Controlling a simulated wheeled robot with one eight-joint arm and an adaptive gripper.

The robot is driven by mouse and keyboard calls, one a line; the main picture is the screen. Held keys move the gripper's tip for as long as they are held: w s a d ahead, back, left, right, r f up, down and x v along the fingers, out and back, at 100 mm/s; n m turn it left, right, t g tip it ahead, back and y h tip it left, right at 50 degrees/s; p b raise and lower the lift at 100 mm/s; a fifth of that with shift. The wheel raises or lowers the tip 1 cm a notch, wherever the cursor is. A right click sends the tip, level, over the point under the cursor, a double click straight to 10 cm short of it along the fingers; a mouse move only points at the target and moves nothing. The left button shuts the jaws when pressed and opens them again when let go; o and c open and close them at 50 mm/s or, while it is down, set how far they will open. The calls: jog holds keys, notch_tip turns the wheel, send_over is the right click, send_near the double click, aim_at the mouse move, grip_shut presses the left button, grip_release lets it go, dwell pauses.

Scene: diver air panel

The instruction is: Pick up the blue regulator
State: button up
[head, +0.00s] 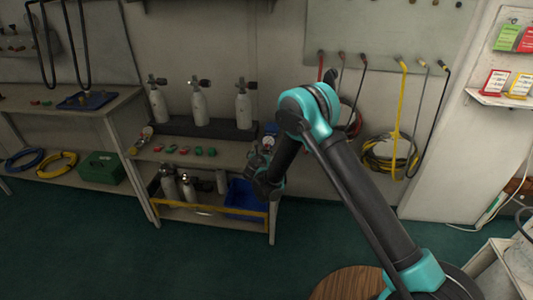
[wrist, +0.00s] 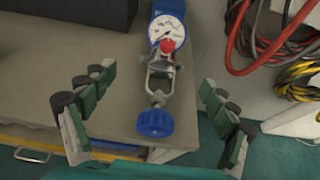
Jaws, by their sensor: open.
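The blue regulator (wrist: 155,121) lies near the shelf edge in the wrist view. It has a blue knob at the near end, a metal yoke, a small red part and a white-faced gauge with a blue body at the far end. My gripper (wrist: 157,78) is open, with one finger on each side of the regulator and a gap on both sides. In the head view a bit of the regulator (head: 271,128) shows at the right end of the shelf, just behind my gripper (head: 259,160), which partly hides it.
The shelf (head: 230,155) also holds red and green fittings (head: 185,150) and a gauge (head: 146,132) at left. Grey cylinders (head: 200,108) stand behind in a dark rack. A blue bin (head: 245,198) sits below. Coiled yellow and red hoses (wrist: 295,75) hang to the right.

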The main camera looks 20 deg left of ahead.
jog(key=shift+x, duration=3.55)
jog(key=shift+d+r, duration=0.1)
jog(key=shift+d, duration=0.1)
jog(key=c, duration=1.8)
jog(key=shift+c, duration=0.3)
jog(key=shift+r, duration=0.15)
notch_tip(320, 180, up, 20)
